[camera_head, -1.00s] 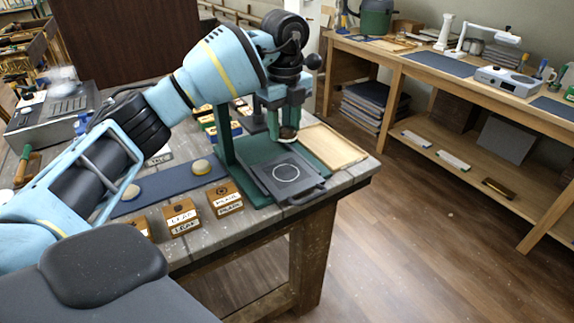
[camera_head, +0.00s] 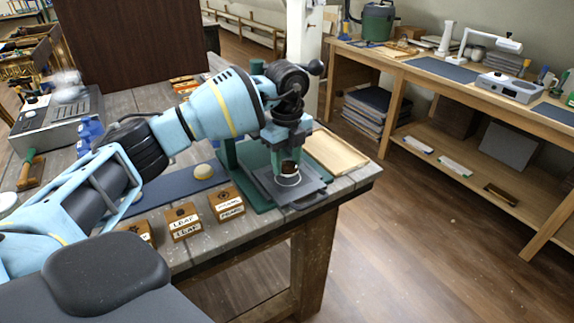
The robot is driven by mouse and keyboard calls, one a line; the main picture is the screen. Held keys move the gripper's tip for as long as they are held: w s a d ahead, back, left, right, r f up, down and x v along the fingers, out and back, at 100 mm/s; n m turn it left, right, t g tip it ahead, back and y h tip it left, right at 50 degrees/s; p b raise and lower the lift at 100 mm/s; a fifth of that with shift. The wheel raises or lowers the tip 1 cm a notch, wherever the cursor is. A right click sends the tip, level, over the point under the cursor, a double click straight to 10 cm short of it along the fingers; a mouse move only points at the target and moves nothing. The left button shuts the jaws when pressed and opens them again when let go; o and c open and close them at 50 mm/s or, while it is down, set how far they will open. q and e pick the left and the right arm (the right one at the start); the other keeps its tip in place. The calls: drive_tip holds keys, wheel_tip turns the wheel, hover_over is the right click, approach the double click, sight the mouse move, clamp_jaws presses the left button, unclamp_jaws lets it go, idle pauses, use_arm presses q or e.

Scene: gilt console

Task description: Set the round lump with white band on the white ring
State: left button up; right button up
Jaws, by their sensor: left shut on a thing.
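My left gripper (camera_head: 288,160) is shut on the round lump with white band (camera_head: 288,168), which is dark brown and partly hidden by the fingers. It is low over the dark grey plate (camera_head: 309,191) of a green press-like stand (camera_head: 258,190). The white ring (camera_head: 288,181) is drawn on that plate, directly below the lump, and its far part is covered by gripper and lump. I cannot tell whether the lump touches the plate. My right gripper is not in view.
A pale round lump (camera_head: 203,172) lies on a blue mat (camera_head: 160,190). Small labelled wooden blocks (camera_head: 184,222) stand along the table's front edge. A wooden board (camera_head: 336,151) lies right of the stand. The green post (camera_head: 228,155) rises close beside my gripper.

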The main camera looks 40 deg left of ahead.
sight(287, 164)
use_arm(q)
drive_tip(key=shift+f, duration=0.9)
drive_tip(key=shift+f, duration=0.15)
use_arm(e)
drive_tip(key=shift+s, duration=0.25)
use_arm(q)
drive_tip(key=o, duration=1.1)
drive_tip(key=shift+c, duration=0.2)
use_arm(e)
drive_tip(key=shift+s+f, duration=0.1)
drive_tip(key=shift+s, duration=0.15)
use_arm(q)
wheel_tip(287, 164, up, 12)
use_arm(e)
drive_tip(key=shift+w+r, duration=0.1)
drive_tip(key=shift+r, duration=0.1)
